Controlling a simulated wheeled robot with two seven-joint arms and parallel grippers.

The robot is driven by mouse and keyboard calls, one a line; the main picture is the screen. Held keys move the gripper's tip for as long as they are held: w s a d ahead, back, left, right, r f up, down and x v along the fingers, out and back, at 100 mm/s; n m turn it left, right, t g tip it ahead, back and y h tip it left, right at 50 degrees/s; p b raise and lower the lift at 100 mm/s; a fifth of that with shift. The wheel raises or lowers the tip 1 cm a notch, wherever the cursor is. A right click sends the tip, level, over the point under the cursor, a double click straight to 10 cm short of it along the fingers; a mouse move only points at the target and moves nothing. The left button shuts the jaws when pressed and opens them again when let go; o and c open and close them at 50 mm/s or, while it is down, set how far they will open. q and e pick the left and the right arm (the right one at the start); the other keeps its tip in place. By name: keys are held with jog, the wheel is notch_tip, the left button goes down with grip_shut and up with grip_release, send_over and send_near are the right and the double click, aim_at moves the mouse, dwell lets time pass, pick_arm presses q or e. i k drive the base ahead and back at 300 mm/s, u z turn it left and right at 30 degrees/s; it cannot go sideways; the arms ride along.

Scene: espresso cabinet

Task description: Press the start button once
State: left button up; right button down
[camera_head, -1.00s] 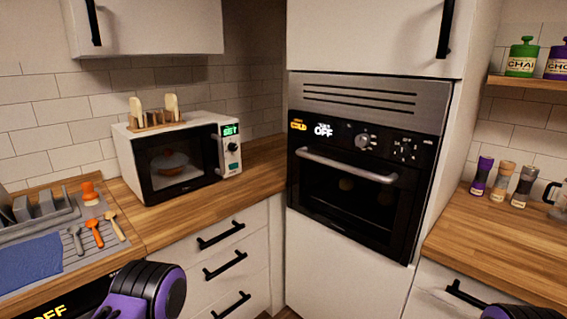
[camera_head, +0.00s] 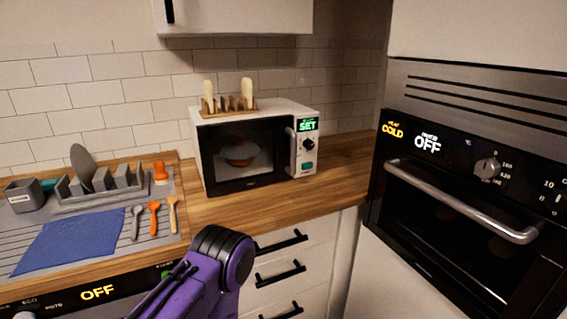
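The microwave (camera_head: 250,150) stands on the wooden counter in the corner, its door shut. A bowl with food (camera_head: 240,153) shows dimly through its window. Its display (camera_head: 307,126) reads SET in green. Below the display are a round knob (camera_head: 309,145) and a small green button (camera_head: 308,165) on the control panel. No label on the button is readable. A purple and black arm of mine rises at the bottom centre, below the counter edge. Neither of my grippers shows.
The wall oven (camera_head: 470,190) at right reads COLD and OFF. A drainer with a dish rack (camera_head: 100,187), blue cloth (camera_head: 72,240) and several utensils lies at left. A toast rack (camera_head: 228,104) sits on the microwave. The counter before the microwave is clear.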

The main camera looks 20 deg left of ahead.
aim_at(306, 165)
jog(key=u, duration=0.5)
jog(key=i, duration=0.4)
jog(key=u, duration=0.5)
